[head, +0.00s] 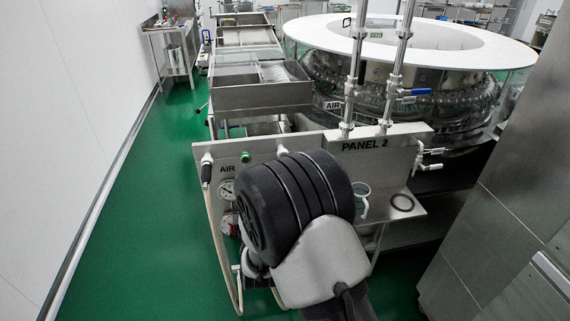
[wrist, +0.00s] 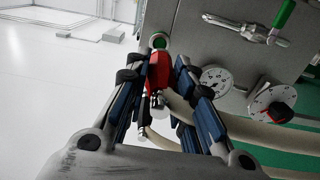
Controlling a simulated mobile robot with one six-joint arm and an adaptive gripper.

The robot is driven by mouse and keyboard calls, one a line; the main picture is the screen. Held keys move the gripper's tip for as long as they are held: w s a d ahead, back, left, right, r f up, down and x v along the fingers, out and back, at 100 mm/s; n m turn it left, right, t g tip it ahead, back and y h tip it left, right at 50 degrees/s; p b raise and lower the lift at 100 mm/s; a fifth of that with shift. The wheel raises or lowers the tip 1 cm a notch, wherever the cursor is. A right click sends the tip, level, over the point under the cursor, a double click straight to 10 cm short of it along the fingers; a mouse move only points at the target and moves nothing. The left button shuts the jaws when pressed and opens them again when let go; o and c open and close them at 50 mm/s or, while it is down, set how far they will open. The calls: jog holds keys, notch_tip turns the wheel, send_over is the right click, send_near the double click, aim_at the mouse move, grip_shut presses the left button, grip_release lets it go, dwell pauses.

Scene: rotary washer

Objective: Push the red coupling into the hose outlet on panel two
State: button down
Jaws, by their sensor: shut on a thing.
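The red coupling (wrist: 158,72) sits between the blue-padded fingers of my gripper (wrist: 156,76) in the wrist view. My gripper is shut on it. A metal fitting (wrist: 158,98) shows at its near end, with a beige hose (wrist: 235,125) running close by. A green-ringed outlet (wrist: 159,42) on the panel lies just beyond the coupling's far end, roughly in line with it. I cannot tell whether they touch. In the head view, panel two (head: 310,140) carries the label PANEL 2 and a green fitting (head: 245,157) above AIR.
Gauges (wrist: 216,80) and a green-handled valve (wrist: 283,14) are beside the outlet. In the head view, a small shelf with a black ring (head: 402,202) and a jug (head: 361,199) is right of my arm. Green floor (head: 140,230) is clear at left.

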jog(key=shift+x, duration=2.55)
jog(key=shift+w+a, duration=0.2)
jog(key=shift+w, duration=0.5)
jog(key=c, duration=1.3)
grip_release()
jog(key=shift+s, duration=0.1)
